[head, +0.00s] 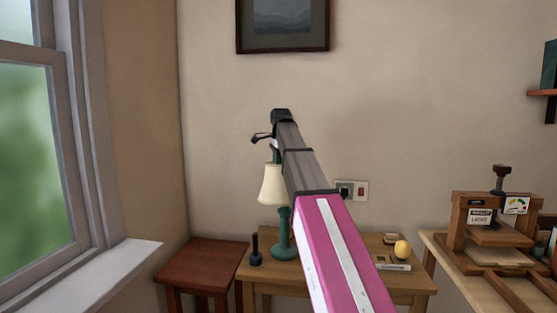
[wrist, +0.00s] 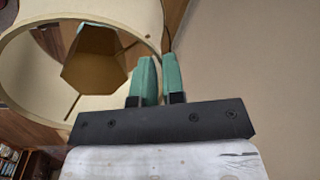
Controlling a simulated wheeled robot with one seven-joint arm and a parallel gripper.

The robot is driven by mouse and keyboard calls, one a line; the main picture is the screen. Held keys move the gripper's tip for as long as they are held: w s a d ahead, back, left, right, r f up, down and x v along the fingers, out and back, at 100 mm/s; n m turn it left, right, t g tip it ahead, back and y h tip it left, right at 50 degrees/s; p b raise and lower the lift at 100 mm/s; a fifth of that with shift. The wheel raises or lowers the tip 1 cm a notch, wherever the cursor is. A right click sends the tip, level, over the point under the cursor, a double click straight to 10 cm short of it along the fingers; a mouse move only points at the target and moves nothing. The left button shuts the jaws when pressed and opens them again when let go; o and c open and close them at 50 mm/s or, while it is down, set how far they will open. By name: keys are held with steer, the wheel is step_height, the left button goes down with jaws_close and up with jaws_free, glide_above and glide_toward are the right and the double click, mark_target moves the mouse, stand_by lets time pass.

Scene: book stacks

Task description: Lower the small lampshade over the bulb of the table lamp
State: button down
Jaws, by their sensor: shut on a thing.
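The small cream lampshade (head: 272,185) hangs upright, narrow end up, directly above the green table lamp (head: 283,235) in the head view. My gripper (head: 275,154) reaches down to the shade's top from above. In the wrist view my gripper's green fingers (wrist: 158,82) are shut on the rim of the shade (wrist: 40,28), one on each side of its wall. I see into the shade's open ring there, with thin spokes inside. The bulb is not visible, and I cannot tell whether the shade surrounds it.
The lamp stands on a wooden table (head: 262,277), with a small dark stand (head: 256,248) to its left and a yellow ball (head: 402,250) to the right. A reddish stool (head: 205,258) stands left, near the window. A wooden press (head: 497,232) is at far right.

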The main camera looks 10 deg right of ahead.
steer(key=shift+f, duration=2.35)
